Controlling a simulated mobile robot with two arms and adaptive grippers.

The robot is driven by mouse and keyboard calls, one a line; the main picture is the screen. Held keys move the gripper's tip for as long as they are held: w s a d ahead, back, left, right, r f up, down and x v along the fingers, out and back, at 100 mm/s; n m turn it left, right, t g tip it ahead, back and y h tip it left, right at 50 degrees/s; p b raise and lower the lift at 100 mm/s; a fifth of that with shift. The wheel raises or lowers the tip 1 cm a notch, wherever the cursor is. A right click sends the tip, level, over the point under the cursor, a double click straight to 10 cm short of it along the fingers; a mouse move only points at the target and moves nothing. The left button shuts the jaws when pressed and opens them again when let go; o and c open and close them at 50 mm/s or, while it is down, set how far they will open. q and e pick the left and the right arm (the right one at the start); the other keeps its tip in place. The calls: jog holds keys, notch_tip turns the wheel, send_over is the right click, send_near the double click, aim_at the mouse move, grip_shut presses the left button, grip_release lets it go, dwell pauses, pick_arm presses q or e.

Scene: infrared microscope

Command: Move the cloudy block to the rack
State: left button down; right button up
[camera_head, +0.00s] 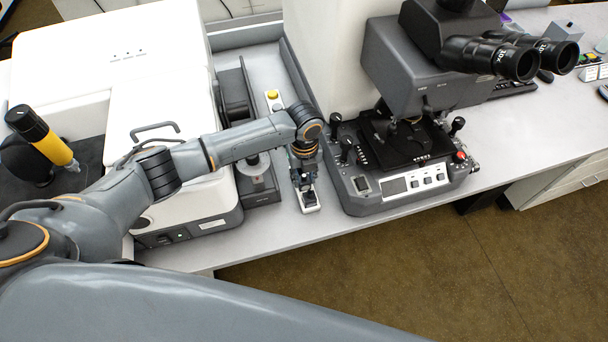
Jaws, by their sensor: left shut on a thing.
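My left gripper (304,188) points down over the front end of a narrow white strip-like holder (311,208) on the bench. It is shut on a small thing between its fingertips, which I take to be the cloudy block. The fingers hide most of it, and its cloudiness cannot be made out. Whether it touches the holder below cannot be told. A yellow round piece (272,94) sits at the holder's far end, behind my arm. I cannot tell for sure which thing is the rack. My right gripper is not in view.
The microscope (420,60) and its control base (400,190) stand close to the right of my gripper. A white instrument (160,80) and a dark grey unit (258,190) stand to the left. The bench front edge is near. Free bench (540,110) lies at the right.

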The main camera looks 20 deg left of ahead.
pick_arm(q)
jog(key=shift+f, duration=0.25)
dwell(0.3)
jog(key=c, duration=0.5)
grip_release()
jog(key=shift+r, duration=0.15)
notch_tip(320, 180, up, 7)
jog(key=p, duration=0.7)
dwell(0.5)
